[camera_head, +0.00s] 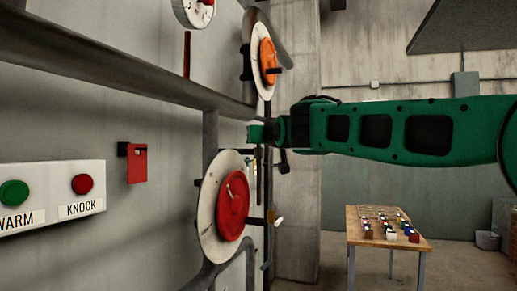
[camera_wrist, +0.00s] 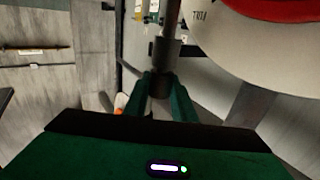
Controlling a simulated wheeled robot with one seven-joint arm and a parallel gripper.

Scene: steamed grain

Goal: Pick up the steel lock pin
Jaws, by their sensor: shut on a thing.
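My gripper (camera_head: 258,132) is green and reaches in from the right to the wall-side pipework, between the upper orange wheel and the lower red wheel. In the wrist view its two green fingers (camera_wrist: 161,95) are closed around the end of a dark grey cylindrical piece (camera_wrist: 166,52), which looks like the steel lock pin. A thinner dark rod continues from it toward the top of the picture. The held end is partly hidden between the fingers. In the head view the pin is too small and covered to make out.
A red wheel on a white disc (camera_head: 208,215) is below my gripper, and an orange wheel (camera_head: 268,62) is above. A thick pipe (camera_head: 110,70) runs along the wall. A button panel (camera_head: 50,198) is at left. A wooden table (camera_head: 356,229) with small items stands at right.

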